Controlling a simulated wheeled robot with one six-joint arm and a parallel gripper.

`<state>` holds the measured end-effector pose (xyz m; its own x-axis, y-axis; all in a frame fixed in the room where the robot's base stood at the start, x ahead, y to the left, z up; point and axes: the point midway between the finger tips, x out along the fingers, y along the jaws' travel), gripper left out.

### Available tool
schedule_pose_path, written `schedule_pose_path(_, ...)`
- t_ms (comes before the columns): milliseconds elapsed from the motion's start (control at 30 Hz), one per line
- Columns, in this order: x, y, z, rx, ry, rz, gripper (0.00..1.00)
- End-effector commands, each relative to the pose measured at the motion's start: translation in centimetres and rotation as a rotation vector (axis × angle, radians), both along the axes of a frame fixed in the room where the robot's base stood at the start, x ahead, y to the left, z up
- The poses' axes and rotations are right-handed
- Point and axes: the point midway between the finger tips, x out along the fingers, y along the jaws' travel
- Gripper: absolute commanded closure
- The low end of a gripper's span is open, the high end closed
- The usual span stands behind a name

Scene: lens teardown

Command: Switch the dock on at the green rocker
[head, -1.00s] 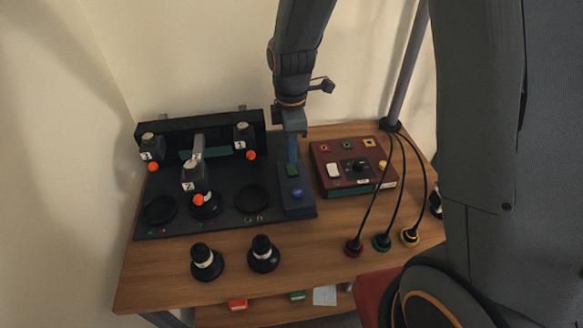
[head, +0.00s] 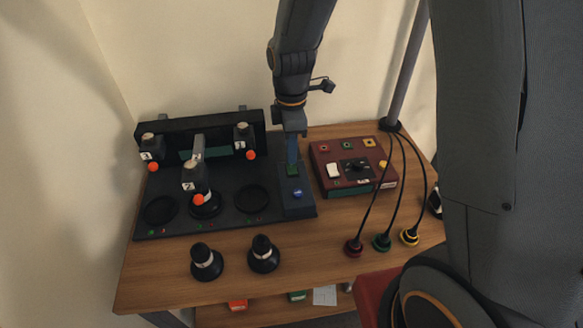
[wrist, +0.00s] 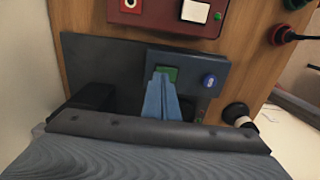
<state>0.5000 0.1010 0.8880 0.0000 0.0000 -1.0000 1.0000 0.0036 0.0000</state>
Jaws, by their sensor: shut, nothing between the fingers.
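The green rocker (head: 292,170) sits on a raised slate-blue panel at the right end of the dark dock (head: 225,218). It also shows in the wrist view (wrist: 171,73), partly covered by my fingers. My gripper (head: 292,162) is shut and empty, pointing down with its tips at the rocker; they look to be touching it. The tips also show in the wrist view (wrist: 160,72). A round blue button (head: 297,194) is on the same panel, in front of the rocker. Small green lights (head: 152,232) show along the dock's front.
A dark red box (head: 325,153) with switches and a knob stands right of the dock. Cables run to red, green and yellow plugs (head: 409,236) at the front right. Two black lens-like pieces (head: 207,262) stand in front of the dock. A numbered arm (head: 192,180) overhangs its middle.

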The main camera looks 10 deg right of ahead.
Motion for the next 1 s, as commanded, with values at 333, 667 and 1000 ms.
schedule_pose_path(333, 0.0, 0.0, -0.3, 0.0, 0.0, 0.0, 1.0)
schedule_pose_path(667, 0.0, 0.0, -0.7, 0.0, 0.0, 0.0, 1.0)
schedule_pose_path(1000, 0.0, 0.0, -1.2, 0.0, 0.001, 0.0, 1.0)
